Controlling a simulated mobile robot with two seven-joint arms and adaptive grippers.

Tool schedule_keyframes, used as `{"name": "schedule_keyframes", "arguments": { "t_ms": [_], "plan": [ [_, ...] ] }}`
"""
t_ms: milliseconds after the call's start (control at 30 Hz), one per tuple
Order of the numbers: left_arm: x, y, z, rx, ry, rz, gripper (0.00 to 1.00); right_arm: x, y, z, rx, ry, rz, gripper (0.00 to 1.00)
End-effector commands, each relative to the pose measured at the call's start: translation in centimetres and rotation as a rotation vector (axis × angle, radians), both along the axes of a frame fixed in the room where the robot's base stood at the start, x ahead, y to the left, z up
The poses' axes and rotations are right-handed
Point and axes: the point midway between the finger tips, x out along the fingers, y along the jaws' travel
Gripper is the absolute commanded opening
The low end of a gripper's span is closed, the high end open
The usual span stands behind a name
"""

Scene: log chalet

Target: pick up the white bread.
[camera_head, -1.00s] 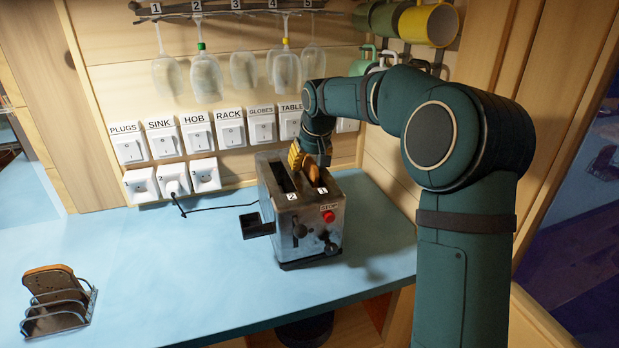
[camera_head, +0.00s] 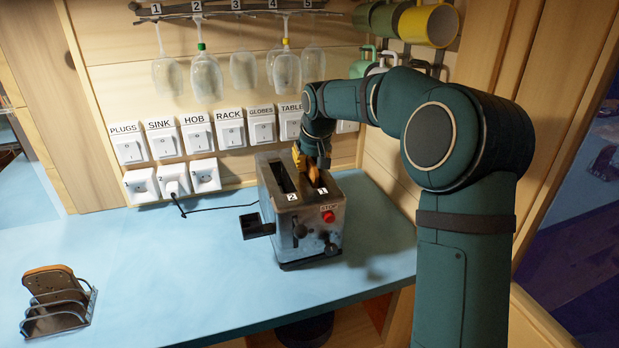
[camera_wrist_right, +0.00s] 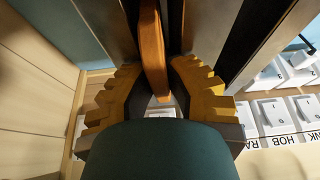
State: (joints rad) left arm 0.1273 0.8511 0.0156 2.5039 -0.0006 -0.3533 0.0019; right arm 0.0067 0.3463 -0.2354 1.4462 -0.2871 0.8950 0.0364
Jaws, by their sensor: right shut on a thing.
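A slice of bread with an orange-brown crust (camera_head: 312,172) stands in slot 1 of the metal toaster (camera_head: 318,232), its top edge above the slot. My right gripper (camera_wrist_right: 156,78) is directly over this slot. In the wrist view its yellow toothed fingers are on both sides of the slice (camera_wrist_right: 152,45) and shut on it. Only the crust edge shows, so I cannot tell the type of bread. Slot 2 looks empty. My left gripper is not in view.
A wire rack (camera_head: 58,318) holding brown-crusted bread (camera_head: 50,280) stands at the left on the blue counter (camera_head: 165,270). Labelled switches (camera_head: 195,133) line the wall behind the toaster. Glasses (camera_head: 205,78) and mugs (camera_head: 428,25) hang above. The counter between rack and toaster is clear.

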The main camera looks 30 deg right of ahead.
Motion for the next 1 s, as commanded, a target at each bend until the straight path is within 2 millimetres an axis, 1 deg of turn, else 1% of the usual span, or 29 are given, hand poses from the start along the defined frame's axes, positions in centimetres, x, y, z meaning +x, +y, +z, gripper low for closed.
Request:
{"name": "schedule_keyframes", "arguments": {
  "t_ms": [233, 333, 467, 600, 700, 833, 1000],
  "plan": [
    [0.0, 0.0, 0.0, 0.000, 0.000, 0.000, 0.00, 0.0, 0.0, 0.1, 0.000, 0.000, 0.000, 0.01],
    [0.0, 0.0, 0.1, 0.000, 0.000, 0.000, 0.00, 0.0, 0.0, 0.7, 0.000, -0.002, 0.000, 0.01],
    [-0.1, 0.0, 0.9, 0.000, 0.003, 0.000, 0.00, 0.1, 0.0, 3.0, -0.001, -0.004, 0.000, 0.01],
    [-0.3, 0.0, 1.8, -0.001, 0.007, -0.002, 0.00, 0.1, 0.0, 6.0, 0.000, -0.005, 0.001, 0.01],
    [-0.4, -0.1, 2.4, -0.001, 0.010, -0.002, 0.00, 0.1, 0.0, 7.8, -0.001, -0.004, 0.001, 0.01],
    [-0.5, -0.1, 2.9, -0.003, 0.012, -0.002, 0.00, 0.0, 0.0, 9.5, -0.001, -0.002, 0.001, 0.01],
    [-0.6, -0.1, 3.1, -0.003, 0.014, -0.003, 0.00, 0.0, 0.0, 10.5, 0.000, 0.000, 0.000, 0.01]
  ]
}}
